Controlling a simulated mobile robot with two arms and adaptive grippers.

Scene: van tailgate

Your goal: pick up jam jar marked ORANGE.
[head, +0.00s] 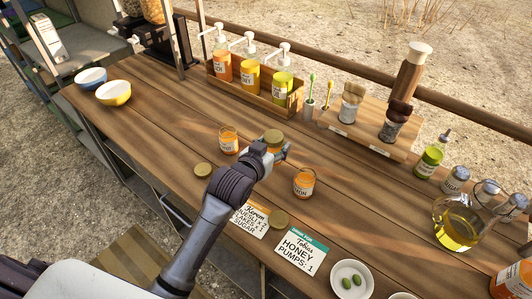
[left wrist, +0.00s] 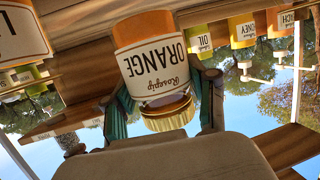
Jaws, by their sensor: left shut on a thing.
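The jam jar marked ORANGE (left wrist: 152,62) shows upside down in the left wrist view, with orange content, a white label and a gold lid. In the head view its gold lid (head: 273,137) shows at the end of my left arm. My left gripper (left wrist: 160,105) is shut on this jar, with one finger on each side near the lid. My right gripper is not in view.
Two open orange jars stand on either side, one left (head: 228,141) and one right (head: 304,183). Loose lids (head: 203,169) and cards (head: 300,250) lie in front. A pump-bottle crate (head: 293,103) stands behind. An oil jug (head: 455,228) is at right.

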